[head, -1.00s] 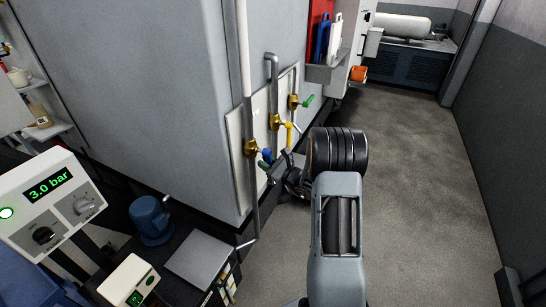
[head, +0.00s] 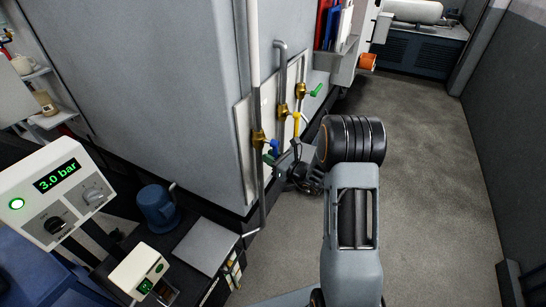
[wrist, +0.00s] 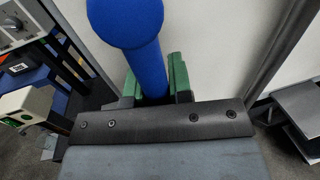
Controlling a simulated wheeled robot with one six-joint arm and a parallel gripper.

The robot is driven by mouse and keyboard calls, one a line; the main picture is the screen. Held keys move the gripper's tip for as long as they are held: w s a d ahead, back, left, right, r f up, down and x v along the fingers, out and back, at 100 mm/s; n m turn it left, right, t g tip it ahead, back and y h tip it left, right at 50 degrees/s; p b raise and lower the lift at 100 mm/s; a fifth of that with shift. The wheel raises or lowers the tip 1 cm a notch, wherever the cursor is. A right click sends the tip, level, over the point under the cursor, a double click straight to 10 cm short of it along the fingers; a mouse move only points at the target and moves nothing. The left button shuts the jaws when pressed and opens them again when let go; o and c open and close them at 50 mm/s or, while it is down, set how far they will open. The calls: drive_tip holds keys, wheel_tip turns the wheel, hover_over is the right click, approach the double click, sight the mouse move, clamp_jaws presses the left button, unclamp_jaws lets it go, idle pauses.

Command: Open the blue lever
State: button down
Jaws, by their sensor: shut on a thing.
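The blue lever (head: 273,146) sits on a brass valve (head: 258,138) at the lower left of a row of three on the wall panel. My gripper (head: 269,157) is at this lever, with its arm coming in from the right. In the wrist view the lever (wrist: 148,55) is a thick blue rod with a rounded end, close to the camera. The green finger pads of my gripper (wrist: 156,84) lie on both sides of the rod and are shut on it. The rod's far end is hidden behind the gripper body.
A yellow lever (head: 296,124) hangs on the middle valve, and a green lever (head: 316,90) points right on the farthest one. A vertical grey pipe (head: 261,185) runs beside the blue valve. A control box (head: 55,190) reads 3.0 bar at left. The floor (head: 425,180) at right is clear.

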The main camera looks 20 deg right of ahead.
drive_tip(key=c, duration=1)
unclamp_jaws()
drive_tip(key=shift+c, duration=0.2)
drive_tip(key=shift+s, duration=0.1)
drive_tip(key=b+v, duration=0.1)
drive_tip(key=v, duration=1.2)
drive_tip(key=shift+s+d, duration=0.25)
drive_tip(key=shift+s, duration=0.1)
